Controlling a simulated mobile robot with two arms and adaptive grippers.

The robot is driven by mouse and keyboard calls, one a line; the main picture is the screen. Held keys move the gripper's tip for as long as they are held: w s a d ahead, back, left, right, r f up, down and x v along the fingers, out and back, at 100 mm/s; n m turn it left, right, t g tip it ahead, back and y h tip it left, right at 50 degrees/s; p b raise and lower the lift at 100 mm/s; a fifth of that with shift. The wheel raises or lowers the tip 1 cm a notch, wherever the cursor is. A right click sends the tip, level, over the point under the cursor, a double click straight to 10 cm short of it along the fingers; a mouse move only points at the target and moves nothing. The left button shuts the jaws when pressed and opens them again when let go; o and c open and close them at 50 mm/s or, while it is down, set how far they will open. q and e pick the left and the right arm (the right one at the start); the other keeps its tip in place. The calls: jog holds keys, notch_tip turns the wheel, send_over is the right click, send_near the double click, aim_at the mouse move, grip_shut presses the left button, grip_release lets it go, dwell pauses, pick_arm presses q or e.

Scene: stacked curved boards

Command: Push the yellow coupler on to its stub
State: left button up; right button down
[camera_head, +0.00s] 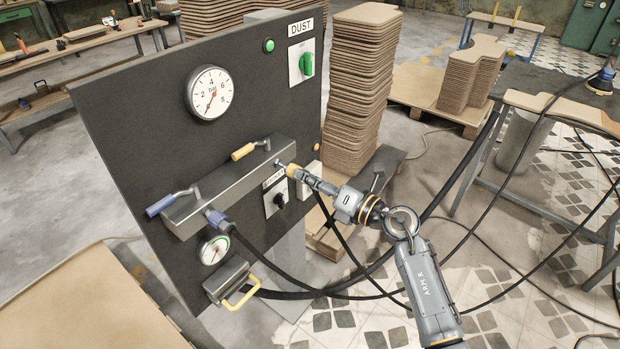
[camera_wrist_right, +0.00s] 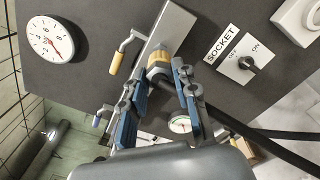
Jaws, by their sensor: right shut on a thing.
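The yellow coupler (camera_head: 292,171) is in the jaws of my right gripper (camera_head: 310,181), in front of the right end of a grey manifold (camera_head: 230,187). A small metal stub (camera_head: 280,163) shows there, right by the coupler's front end. In the right wrist view the yellow coupler (camera_wrist_right: 158,60) lies beyond and between the blue-padded fingers of my right gripper (camera_wrist_right: 160,88), in line with the manifold (camera_wrist_right: 168,25). Whether the coupler touches or covers the stub is too small to tell. My left gripper is not in view.
A yellow-handled valve (camera_head: 245,151) and a blue-handled valve (camera_head: 172,200) sit on the manifold. A blue coupler (camera_head: 215,217) with a black hose is at its left. A socket switch (camera_head: 278,200) is close below my gripper. Stacked boards (camera_head: 360,85) stand behind the panel.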

jog(key=shift+x, duration=1.25)
jog(key=c, duration=1)
grip_release()
jog(key=shift+o, duration=0.2)
jog(key=v, duration=1.2)
